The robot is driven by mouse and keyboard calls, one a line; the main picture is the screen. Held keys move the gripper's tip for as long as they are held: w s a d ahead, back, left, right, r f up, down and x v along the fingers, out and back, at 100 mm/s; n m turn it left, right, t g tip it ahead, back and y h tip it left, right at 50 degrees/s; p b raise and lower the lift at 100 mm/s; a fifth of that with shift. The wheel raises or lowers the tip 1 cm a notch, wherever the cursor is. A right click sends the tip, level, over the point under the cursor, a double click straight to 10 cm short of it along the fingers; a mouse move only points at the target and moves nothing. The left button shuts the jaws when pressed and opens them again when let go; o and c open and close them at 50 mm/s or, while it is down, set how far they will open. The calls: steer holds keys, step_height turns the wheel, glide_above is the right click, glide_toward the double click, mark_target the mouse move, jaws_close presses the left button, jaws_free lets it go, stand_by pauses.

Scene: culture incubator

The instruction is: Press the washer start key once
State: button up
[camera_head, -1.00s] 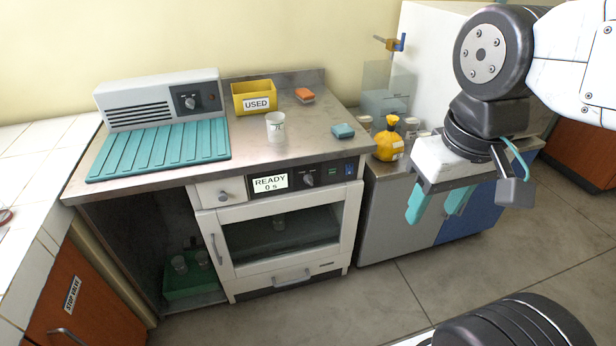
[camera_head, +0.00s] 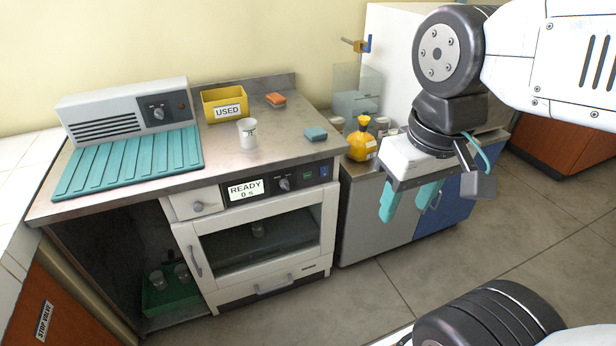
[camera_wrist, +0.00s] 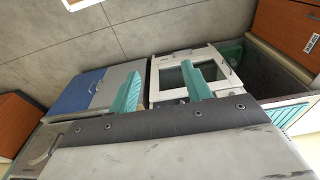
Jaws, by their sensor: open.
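The washer (camera_head: 187,247) is a white front-loading machine under the steel counter. Its glass door is closed, and a beaker shows dimly behind the glass. Its control strip has a display (camera_head: 246,190) reading "READY 0 s", a knob (camera_head: 284,185), a green key (camera_head: 307,176) and a blue switch (camera_head: 324,171). I cannot read a label on the green key. My gripper (camera_head: 408,200) has teal fingers spread apart and empty, pointing down, to the right of the washer. In the wrist view the fingers (camera_wrist: 163,86) are apart, with the washer door (camera_wrist: 174,76) beyond them.
A yellow flask (camera_head: 361,143) stands on the grey cabinet. Floor in front is clear.

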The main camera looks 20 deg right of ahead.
jaws_close()
stand_by(1.5)
